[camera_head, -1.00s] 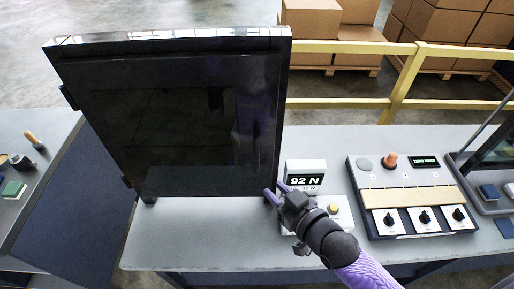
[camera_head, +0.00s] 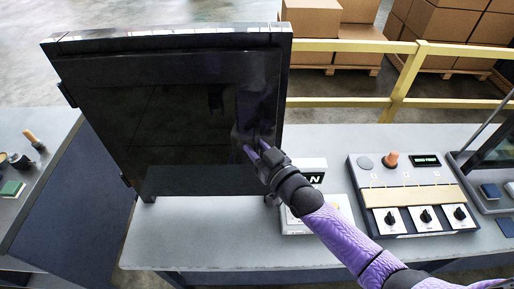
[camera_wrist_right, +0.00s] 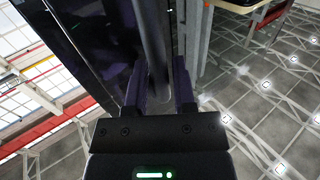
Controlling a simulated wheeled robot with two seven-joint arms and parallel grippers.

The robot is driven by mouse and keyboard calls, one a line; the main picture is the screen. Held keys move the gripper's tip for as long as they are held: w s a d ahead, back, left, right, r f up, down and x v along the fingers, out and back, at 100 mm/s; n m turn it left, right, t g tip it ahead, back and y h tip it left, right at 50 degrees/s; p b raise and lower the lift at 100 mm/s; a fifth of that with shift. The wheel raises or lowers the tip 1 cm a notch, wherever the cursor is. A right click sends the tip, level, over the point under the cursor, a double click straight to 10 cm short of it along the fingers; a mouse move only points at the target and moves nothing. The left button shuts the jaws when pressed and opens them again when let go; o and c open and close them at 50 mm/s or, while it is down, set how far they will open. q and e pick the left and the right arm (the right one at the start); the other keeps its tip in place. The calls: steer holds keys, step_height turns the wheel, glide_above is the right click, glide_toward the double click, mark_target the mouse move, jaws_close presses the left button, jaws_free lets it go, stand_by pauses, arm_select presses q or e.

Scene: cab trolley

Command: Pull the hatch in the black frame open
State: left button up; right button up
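The black frame (camera_head: 160,42) stands upright on the grey worktop, and its dark glossy hatch (camera_head: 170,115) looks shut. My right gripper (camera_head: 257,147) is in front of the hatch's lower right part, fingers pointing at it. In the right wrist view the two fingers of my right gripper (camera_wrist_right: 160,65) are apart. A dark upright bar (camera_wrist_right: 153,40), seemingly the hatch's handle, runs down between them, closer to the left finger. I cannot tell whether it touches. My left gripper is not in view.
A force readout box (camera_head: 312,168) stands right of the frame, partly hidden by my right arm. A control panel (camera_head: 410,195) with knobs stands further right. A yellow rail (camera_head: 350,46) and cardboard boxes are behind. The worktop's front strip (camera_head: 200,240) is clear.

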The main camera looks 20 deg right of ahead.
steer(key=shift+c, duration=0.3)
jaws_close()
steer(key=shift+s, duration=0.1)
stand_by(1.0)
